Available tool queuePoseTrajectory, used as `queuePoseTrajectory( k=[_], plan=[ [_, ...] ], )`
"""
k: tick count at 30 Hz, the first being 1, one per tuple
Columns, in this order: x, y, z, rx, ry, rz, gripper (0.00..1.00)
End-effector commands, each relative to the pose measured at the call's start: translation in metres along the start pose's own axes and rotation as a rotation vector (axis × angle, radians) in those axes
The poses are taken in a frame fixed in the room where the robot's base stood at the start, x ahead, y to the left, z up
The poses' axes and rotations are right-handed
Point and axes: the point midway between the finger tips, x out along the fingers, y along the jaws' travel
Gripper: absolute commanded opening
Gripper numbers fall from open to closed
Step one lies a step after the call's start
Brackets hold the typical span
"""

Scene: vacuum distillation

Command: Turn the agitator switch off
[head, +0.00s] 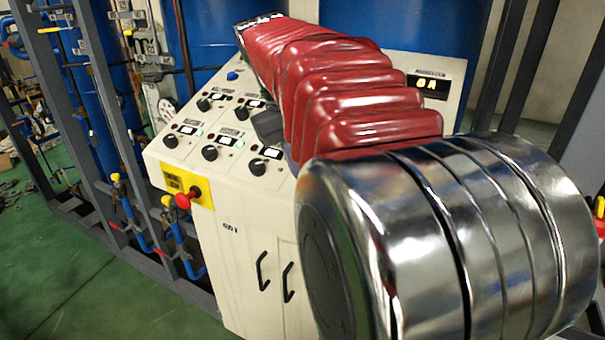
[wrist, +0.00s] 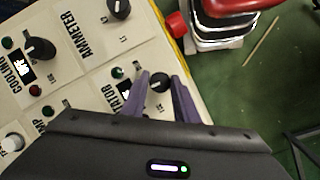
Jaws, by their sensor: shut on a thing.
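The agitator switch is a black round knob (wrist: 160,82) on the cream control panel, beside a small display and a label of which "TATOR" shows in the wrist view. My gripper (wrist: 160,77) has its two purple fingers on either side of this knob and is shut on it. The knob's pointer direction is hard to make out. In the head view my red-sleeved arm covers much of the panel, and only a dark bit of the gripper shows at the arm's left edge.
The panel's other black knobs include one by the COOLING label (wrist: 40,48) and one by AMMETER (wrist: 118,8). A red emergency button (head: 183,200) on a yellow plate sticks out at the cabinet front. Pipe frames (head: 110,150) stand at left; green floor is open there.

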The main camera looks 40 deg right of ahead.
Motion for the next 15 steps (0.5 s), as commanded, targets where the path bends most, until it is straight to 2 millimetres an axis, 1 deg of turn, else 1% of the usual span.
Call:
queuePoseTrajectory(
  k=[15],
  plan=[
    [0.0013, 0.0002, -0.0006, -0.03, -0.002, 0.014, 0.05]
  ],
)
